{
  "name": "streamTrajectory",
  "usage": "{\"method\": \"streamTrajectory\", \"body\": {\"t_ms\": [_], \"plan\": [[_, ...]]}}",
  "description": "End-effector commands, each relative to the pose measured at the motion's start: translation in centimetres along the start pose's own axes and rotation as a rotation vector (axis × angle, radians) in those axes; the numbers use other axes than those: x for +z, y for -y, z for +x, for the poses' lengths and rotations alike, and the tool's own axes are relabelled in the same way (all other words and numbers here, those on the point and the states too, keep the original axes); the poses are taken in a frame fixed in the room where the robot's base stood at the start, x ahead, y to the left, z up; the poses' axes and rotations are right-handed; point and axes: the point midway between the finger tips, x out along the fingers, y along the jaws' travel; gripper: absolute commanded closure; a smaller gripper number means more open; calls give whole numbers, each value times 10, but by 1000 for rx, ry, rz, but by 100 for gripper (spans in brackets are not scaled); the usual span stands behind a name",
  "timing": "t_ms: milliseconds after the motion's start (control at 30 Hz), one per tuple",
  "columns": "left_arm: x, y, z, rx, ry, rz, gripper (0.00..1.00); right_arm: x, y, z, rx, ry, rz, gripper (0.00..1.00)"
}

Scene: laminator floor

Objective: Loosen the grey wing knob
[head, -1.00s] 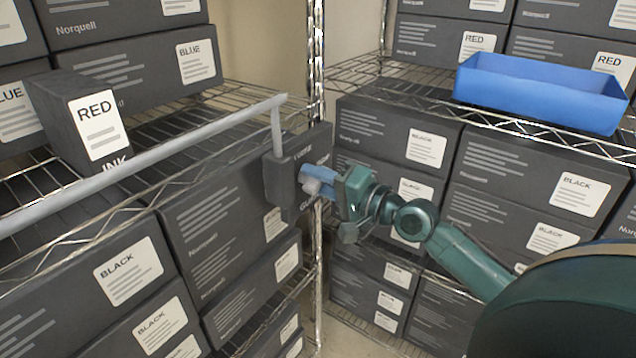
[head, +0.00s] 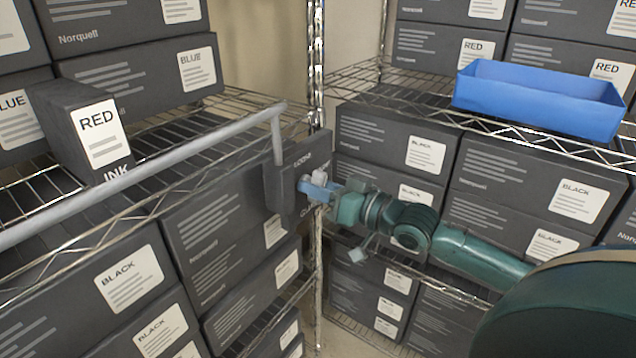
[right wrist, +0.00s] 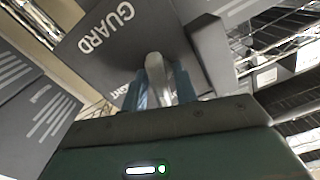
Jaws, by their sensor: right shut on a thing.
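The grey wing knob (head: 319,178) sits on the face of a dark guard bracket (head: 286,188) at the end of a grey rail. My right gripper (head: 314,190) is at the bracket, its blue fingers shut on the knob. In the right wrist view the knob (right wrist: 155,72) stands between the two blue fingers (right wrist: 158,90), with the bracket face lettered "GUARD" (right wrist: 97,35) behind it. The fingers hide part of the knob. My left gripper is not in view.
The grey rail (head: 150,160) runs along the left shelf's front. A chrome post (head: 317,60) stands right behind the bracket. A blue bin (head: 540,97) is on the right shelf. Dark cartons fill the shelves.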

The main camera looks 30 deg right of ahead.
Motion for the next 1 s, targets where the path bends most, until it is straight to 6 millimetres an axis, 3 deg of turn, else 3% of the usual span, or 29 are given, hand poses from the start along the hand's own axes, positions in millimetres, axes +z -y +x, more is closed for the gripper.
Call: {"method": "streamTrajectory", "body": {"t_ms": [500,1000], "plan": [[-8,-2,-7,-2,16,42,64,1,0,0,0,4,-304,94],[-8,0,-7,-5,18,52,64,2,0,0,0,3,-349,94]]}}
